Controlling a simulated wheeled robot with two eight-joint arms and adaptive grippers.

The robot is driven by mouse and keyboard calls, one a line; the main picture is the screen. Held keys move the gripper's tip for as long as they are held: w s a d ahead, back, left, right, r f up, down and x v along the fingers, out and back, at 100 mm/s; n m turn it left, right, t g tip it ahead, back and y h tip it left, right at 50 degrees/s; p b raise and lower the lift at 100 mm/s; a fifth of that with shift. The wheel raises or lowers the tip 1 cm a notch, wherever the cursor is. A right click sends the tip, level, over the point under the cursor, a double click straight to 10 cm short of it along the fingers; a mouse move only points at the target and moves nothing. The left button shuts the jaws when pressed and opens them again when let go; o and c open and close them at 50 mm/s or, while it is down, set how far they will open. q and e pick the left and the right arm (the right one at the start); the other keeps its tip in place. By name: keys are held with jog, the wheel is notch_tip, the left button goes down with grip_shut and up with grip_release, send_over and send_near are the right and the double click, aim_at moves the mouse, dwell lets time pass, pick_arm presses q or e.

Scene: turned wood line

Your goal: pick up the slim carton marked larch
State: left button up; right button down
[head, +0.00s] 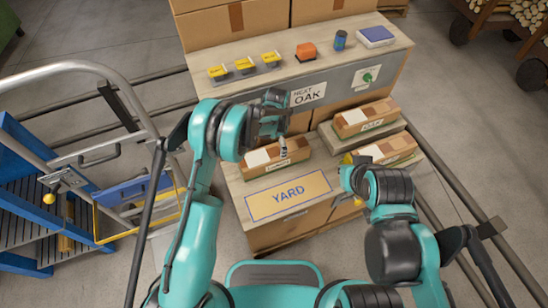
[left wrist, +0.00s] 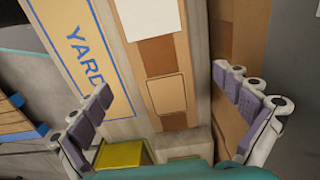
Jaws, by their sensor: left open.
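A slim brown carton with a white patch (head: 258,158) lies on the bench left of the middle, beyond the YARD sign. Its small front label is too small to read, so I cannot confirm larch. My left gripper (head: 276,128) is over this carton, open and empty. In the left wrist view the carton (left wrist: 163,55) runs between the spread fingers of my left gripper (left wrist: 168,108), not gripped. My right gripper (head: 348,178) is near the bench's right side; its jaw state is unclear. Two similar cartons lie at right, one farther (head: 366,117) and one nearer (head: 392,149).
The YARD sign (head: 289,196) lies flat on the near bench top. A raised shelf (head: 225,86) behind carries yellow trays (head: 245,65), an orange item (head: 306,51), a blue can (head: 340,40) and a blue-white box (head: 375,36). A blue cart with rails (head: 120,190) stands left.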

aim_at(274, 152)
pick_arm(q)
jog(key=f, duration=0.2)
jog(key=f+b, duration=0.1)
jog(key=f, duration=0.1)
jog(key=a+f+b, duration=0.1)
jog(key=f, duration=0.1)
jog(key=shift+s+f, duration=0.1)
jog(key=shift+s, duration=0.05)
jog(key=c, duration=1.6)
